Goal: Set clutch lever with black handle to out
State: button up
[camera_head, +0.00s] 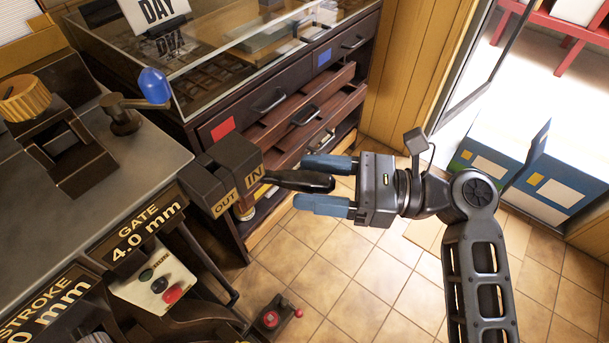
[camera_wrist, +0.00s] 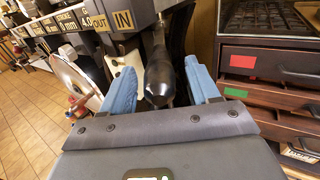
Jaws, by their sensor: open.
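The clutch lever's black handle (camera_head: 300,181) sticks out to the right from a dark block on the press, below the IN label (camera_head: 254,177). The OUT label (camera_head: 226,203) is on the same block, to the left of IN. My gripper (camera_head: 312,184) is open, with its two blue fingers on either side of the handle's end. In the wrist view the handle (camera_wrist: 159,75) points toward me between the blue fingers, with visible space beside it. I cannot tell whether either finger touches it. The lever's root is partly hidden in the block.
A blue-knobbed crank (camera_head: 153,86) and a yellow knob (camera_head: 25,97) stand on the press top. A button panel (camera_head: 158,285) is below the GATE sign. A glass-topped cabinet (camera_head: 270,60) with partly open drawers stands behind. Tiled floor (camera_head: 345,275) is clear below my gripper.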

jog(key=shift+w+a, duration=0.1)
jog(key=shift+a, duration=0.9)
grip_shut()
